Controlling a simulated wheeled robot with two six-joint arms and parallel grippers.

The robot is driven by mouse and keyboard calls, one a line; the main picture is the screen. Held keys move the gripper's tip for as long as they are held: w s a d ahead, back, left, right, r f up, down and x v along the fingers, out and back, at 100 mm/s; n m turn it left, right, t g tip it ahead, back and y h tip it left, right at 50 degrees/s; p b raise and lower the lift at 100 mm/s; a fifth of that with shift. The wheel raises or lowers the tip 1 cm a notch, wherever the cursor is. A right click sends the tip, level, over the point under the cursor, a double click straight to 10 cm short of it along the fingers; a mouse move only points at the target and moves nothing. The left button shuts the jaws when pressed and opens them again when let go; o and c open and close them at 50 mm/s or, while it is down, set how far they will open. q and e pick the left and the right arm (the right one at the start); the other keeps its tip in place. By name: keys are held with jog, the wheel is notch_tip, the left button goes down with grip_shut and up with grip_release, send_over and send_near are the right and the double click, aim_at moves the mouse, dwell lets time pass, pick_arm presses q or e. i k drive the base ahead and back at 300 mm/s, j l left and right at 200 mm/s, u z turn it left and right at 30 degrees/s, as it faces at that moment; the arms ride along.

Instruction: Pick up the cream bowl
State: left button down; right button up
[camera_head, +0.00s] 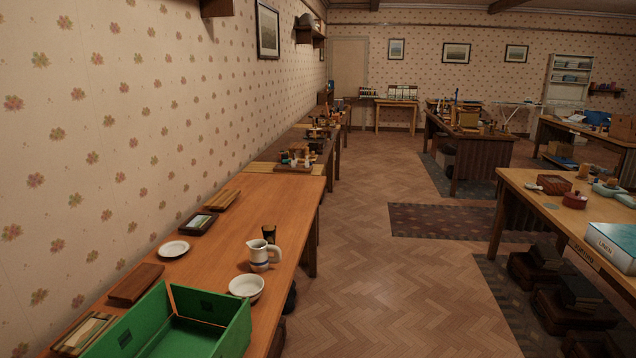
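A cream bowl (246,288) stands upright on the long wooden table (262,200) at the left, near the table's right edge. It looks empty. A white pitcher with a handle (262,257) stands just behind it, and a green open box (180,330) stands in front of it to the left. Neither of my grippers shows in the head view.
Another table (520,205) stands at the right.

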aim_at(244, 285)
jog(key=i+l+z, duration=0.1)
jog(key=i+l, duration=0.15)
jog(key=i, duration=0.15)
jog(key=i+l, duration=0.25)
jog(key=i, duration=0.15)
jog(key=i+l+z, duration=0.15)
jog(key=i, duration=0.25)
jog(key=i+l+z, duration=0.1)
jog(key=i+l, duration=0.15)
jog(key=i, duration=0.2)
jog(key=i+u, duration=0.4)
jog(key=i+l+u, duration=0.25)
jog(key=i+u, duration=0.2)
jog(key=i+l+u, duration=0.4)
jog(key=i, duration=0.05)
